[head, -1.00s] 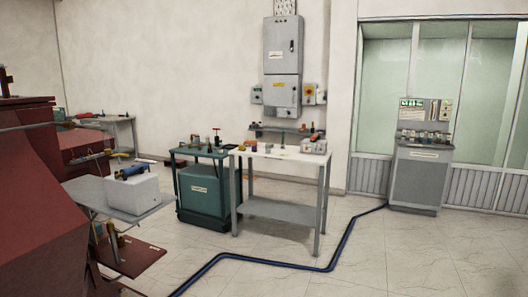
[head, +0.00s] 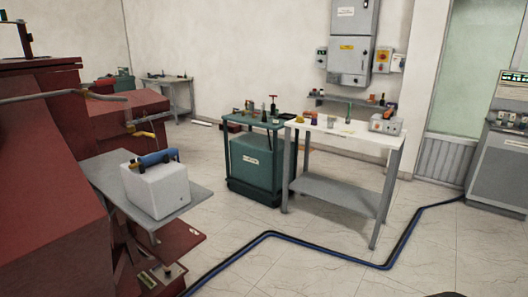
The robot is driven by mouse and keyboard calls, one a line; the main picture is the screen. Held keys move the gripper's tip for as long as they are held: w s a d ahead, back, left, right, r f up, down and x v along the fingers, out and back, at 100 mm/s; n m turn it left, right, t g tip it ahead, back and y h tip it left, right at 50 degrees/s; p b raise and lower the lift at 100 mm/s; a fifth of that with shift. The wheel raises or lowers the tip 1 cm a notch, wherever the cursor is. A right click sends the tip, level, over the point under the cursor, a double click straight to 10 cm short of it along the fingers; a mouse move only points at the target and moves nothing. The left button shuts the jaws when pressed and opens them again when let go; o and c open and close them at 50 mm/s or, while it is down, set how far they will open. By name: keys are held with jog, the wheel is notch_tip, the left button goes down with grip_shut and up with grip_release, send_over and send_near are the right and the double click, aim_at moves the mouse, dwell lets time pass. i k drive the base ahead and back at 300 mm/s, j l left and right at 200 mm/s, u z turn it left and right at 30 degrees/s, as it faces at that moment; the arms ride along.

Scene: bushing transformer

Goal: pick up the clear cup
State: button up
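Several small items stand on the white-topped workbench (head: 352,132) right of centre in the head view. One of them is a small greyish cup-like item (head: 331,121) near the bench's left part. It may be the clear cup, but it is too small to tell. Beside it are a yellow item (head: 300,119) and a dark item (head: 314,118). A green upright item (head: 348,112) stands further right. My gripper is not in view.
A green cabinet (head: 255,165) stands left of the workbench. A dark blue cable (head: 330,256) runs across the floor in front. Red machinery (head: 45,190) and a grey shelf with a white box (head: 156,190) fill the left. Tiled floor between is mostly open.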

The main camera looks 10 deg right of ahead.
aim_at(331, 121)
jog(key=i+l+z, duration=0.4)
jog(key=i, duration=0.65)
jog(key=i+z, duration=0.35)
jog(key=i, duration=0.7)
jog(key=i+l+u, duration=0.15)
jog(key=i+u, duration=0.25)
jog(key=i, duration=0.3)
jog(key=i+l+u, duration=0.35)
jog(key=i, duration=0.35)
jog(key=i+l+u, duration=0.4)
jog(key=i+l, duration=0.25)
jog(key=i+l+u, duration=0.4)
jog(key=l, duration=0.35)
jog(key=i, duration=0.1)
